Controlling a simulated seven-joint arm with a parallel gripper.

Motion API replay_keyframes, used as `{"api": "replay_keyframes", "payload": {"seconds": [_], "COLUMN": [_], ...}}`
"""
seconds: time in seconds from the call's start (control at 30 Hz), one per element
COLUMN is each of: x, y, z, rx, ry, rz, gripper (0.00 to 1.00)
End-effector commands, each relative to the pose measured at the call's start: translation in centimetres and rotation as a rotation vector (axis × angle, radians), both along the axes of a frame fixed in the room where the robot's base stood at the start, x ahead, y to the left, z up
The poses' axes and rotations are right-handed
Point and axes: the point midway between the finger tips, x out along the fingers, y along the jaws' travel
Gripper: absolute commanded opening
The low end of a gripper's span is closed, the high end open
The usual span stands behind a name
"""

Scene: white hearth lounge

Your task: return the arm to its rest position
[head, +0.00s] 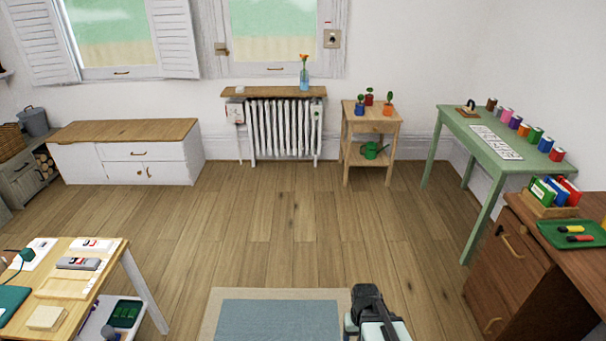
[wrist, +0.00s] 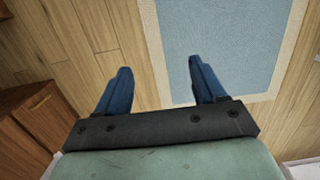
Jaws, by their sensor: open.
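My gripper (wrist: 158,82) shows in the wrist view with its two blue fingers spread wide apart. Nothing is between the fingers, and it points down over the wooden floor and the edge of a blue rug. In the head view, part of my arm (head: 372,318) shows at the bottom, just right of the rug. The fingertips cannot be made out there.
A blue rug with a beige border (head: 278,320) lies at the bottom centre. A wooden table (head: 105,270) stands at left, a brown desk (head: 515,265) and a green table (head: 452,125) at right. The middle floor (head: 270,220) is clear.

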Motion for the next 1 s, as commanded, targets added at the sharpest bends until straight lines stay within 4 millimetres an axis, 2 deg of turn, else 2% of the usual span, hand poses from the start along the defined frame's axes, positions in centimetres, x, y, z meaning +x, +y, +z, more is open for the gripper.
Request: {"api": "replay_keyframes", "payload": {"seconds": [0.2, 0.5, 0.8, 1.0], "x": [-5.0, -12.6, -20.4, -23.9], "y": [0.0, -0.1, -0.1, -0.1], "z": [-4.4, -9.6, -13.4, -14.6], "rx": [0.000, 0.000, 0.000, 0.000], "ry": [0.108, 0.257, 0.398, 0.459], "rz": [-0.001, -0.002, -0.004, -0.004], "gripper": [0.70, 0.70, 0.70, 0.70]}}
